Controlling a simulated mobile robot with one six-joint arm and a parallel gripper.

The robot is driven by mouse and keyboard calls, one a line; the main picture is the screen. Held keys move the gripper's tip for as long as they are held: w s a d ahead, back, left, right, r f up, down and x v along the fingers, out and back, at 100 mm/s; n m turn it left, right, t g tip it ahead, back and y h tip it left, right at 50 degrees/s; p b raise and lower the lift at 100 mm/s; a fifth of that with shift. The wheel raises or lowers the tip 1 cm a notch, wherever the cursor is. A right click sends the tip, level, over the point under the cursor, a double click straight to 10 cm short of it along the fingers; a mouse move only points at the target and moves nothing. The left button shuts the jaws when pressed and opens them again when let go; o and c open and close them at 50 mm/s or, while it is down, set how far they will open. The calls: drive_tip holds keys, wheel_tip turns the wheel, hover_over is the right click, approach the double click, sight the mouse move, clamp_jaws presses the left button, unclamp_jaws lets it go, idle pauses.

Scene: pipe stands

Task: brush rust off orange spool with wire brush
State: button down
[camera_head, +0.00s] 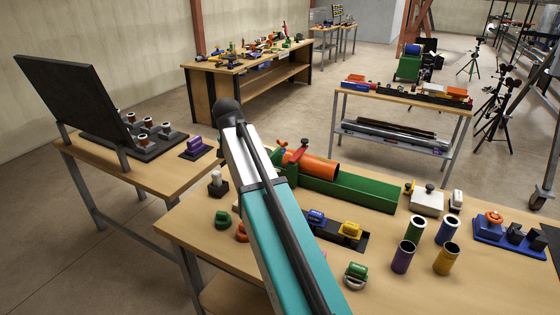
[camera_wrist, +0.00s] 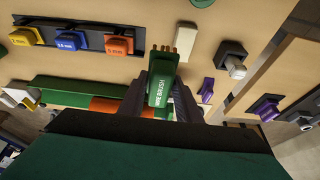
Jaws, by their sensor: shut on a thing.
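The orange spool (camera_head: 318,165) lies on its side in a long green holder (camera_head: 350,190) on the near bench. In the wrist view an orange piece of it (camera_wrist: 105,104) shows beside the green holder (camera_wrist: 75,90), partly covered by my gripper body. My gripper (camera_wrist: 169,88) is shut on the wire brush (camera_wrist: 160,92), which has a green handle marked WIRE BRUSH and copper-coloured bristles pointing up in the picture. The brush appears apart from the spool. In the head view my arm crosses the bench, and the gripper and brush are hidden.
A black tray (camera_head: 352,243) holds blue and yellow labelled blocks. Several upright coloured tubes (camera_head: 403,256) stand at the bench's right. A left bench carries a dark tilted panel (camera_head: 75,95) and a purple block (camera_head: 195,146). A red-handled piece (camera_head: 297,153) sits at the spool's left end.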

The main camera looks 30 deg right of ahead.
drive_tip(key=s+a+f+n+t+y+b, duration=0.1)
drive_tip(key=s+a+n+t+y, duration=0.1)
drive_tip(key=a+n, duration=0.9)
drive_tip(key=shift+s+a+y, duration=0.35)
drive_tip(key=shift+s+y, duration=0.35)
drive_tip(key=shift+s, duration=0.05)
drive_tip(key=shift+a+f, duration=0.1)
